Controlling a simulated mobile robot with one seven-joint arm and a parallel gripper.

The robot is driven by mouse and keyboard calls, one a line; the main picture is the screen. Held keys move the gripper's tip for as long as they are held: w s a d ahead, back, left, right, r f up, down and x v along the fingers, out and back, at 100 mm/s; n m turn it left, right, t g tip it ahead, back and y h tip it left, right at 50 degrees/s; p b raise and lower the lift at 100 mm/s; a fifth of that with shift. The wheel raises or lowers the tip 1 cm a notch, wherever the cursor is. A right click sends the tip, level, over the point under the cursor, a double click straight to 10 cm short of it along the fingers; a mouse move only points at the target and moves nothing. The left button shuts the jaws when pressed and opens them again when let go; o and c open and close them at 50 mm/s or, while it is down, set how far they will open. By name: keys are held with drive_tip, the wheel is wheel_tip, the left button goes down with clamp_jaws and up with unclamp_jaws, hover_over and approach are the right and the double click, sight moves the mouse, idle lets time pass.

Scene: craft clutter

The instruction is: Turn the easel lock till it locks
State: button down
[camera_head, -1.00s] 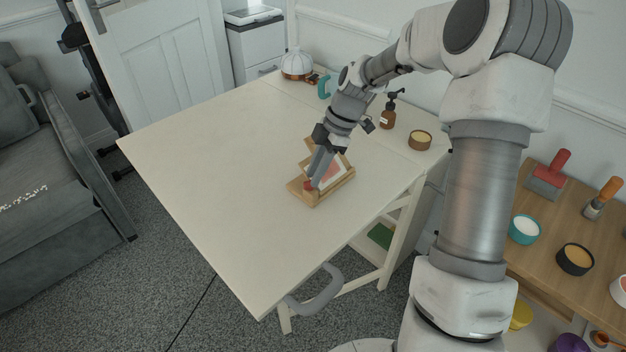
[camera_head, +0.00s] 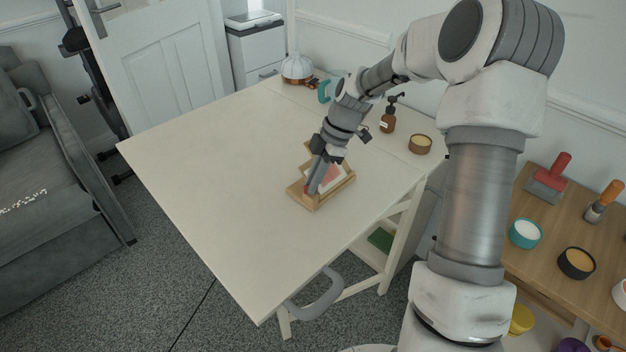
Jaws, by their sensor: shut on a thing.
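The small wooden easel (camera_head: 340,188) stands on the cream table, with a white and pink picture (camera_head: 329,177) on it. The red easel lock (camera_head: 307,190) is at the easel's front left end, mostly hidden behind my fingers. My gripper (camera_head: 311,188) points down at the lock and is shut on it. How far the lock is turned cannot be told at this size.
The cream table (camera_head: 220,170) is clear to the left of the easel. A brown pump bottle (camera_head: 388,118), a small wooden bowl (camera_head: 420,144), a teal mug (camera_head: 325,92) and a glass-domed pot (camera_head: 297,68) stand along the back. A side shelf at right holds paint pots and tools.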

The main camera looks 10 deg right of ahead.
drive_tip(key=m+t, duration=0.1)
drive_tip(key=m, duration=0.3)
drive_tip(key=shift+s+t, duration=0.15)
drive_tip(key=shift+t, duration=0.25)
drive_tip(key=shift+m+t+h+b, duration=0.3)
drive_tip(key=shift+m+t+b, duration=0.15)
drive_tip(key=shift+m, duration=1.05)
drive_tip(key=c, duration=1.2)
unclamp_jaws()
drive_tip(key=shift+o, duration=0.2)
drive_tip(key=shift+r, duration=0.1)
drive_tip(key=p+v, duration=0.4)
drive_tip(key=v, duration=1.3)
drive_tip(key=shift+r, duration=0.2)
drive_tip(key=shift+s+a, duration=0.1)
